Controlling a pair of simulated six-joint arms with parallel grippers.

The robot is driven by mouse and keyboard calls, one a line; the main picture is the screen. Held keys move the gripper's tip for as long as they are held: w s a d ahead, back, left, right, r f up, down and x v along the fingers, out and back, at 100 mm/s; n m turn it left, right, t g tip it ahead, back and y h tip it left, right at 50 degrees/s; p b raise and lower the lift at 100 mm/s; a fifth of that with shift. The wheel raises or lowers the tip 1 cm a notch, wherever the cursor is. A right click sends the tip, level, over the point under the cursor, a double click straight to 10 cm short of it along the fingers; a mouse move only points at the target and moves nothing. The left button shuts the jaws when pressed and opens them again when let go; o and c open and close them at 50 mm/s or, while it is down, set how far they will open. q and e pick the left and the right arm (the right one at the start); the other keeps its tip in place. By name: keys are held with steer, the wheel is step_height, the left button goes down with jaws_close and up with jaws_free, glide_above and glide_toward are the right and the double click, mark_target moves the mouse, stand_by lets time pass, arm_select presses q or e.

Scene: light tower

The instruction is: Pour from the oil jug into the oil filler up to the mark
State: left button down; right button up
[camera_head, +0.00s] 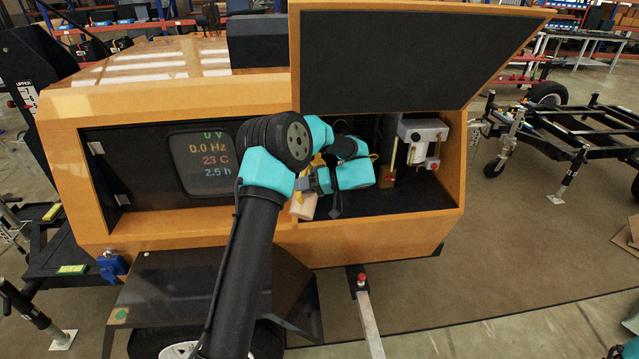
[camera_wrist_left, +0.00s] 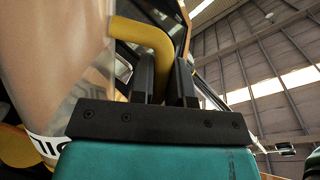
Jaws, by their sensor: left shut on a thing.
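My left gripper (camera_head: 306,184) is in the open bay of the orange machine. In the left wrist view its black fingers (camera_wrist_left: 166,80) are shut on the yellow handle (camera_wrist_left: 148,38) of the oil jug. The jug is a pale, peach-coloured translucent body (camera_wrist_left: 70,60) filling the left of that view. In the head view a small part of the jug (camera_head: 303,206) shows at the bay's front edge, below the gripper. I cannot make out the oil filler or its mark; my arm covers part of the bay. My right gripper is not in view.
A raised door panel (camera_head: 400,60) hangs over the bay. A white tank (camera_head: 423,131) with a red-capped fitting stands at the bay's right end. A lit display (camera_head: 205,162) is on the left. The bay floor (camera_head: 415,198) right of my gripper is clear.

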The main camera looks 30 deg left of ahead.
arm_select(q)
steer(key=shift+w+a+m+g, duration=0.15)
steer(key=shift+w+m+g, duration=0.3)
steer(key=shift+m, duration=0.15)
stand_by(2.8)
